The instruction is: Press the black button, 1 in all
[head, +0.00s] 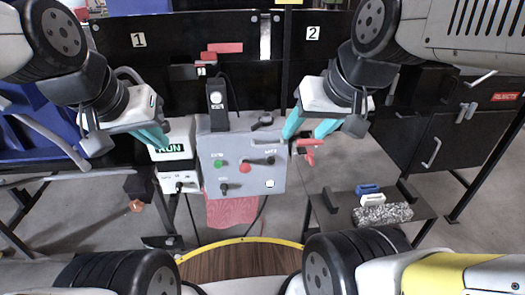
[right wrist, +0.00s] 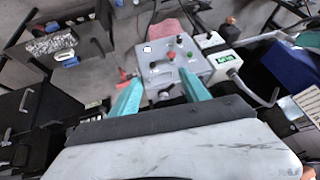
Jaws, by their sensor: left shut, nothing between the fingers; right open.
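A grey control panel (head: 208,143) stands at centre, with a green button (head: 218,163), a red button (head: 245,168), a white round one (head: 270,184) and small black controls at lower left (head: 223,188) and right (head: 270,160). Which black one is the button I cannot tell for sure. My left gripper (head: 153,138) is shut and empty, left of the panel, over a box with a green RUN display (head: 170,148). My right gripper (head: 310,128) is open and empty at the panel's upper right. In the right wrist view the panel (right wrist: 198,68) lies beyond its teal fingers (right wrist: 160,98).
A red handle-like part (head: 308,148) sits just right of the panel. A small shelf (head: 330,218) at lower right holds a blue item (head: 368,189) and a speckled block (head: 383,214). A black cabinet marked rejects (head: 415,135) stands at right. A red cloth (head: 232,211) hangs below the panel.

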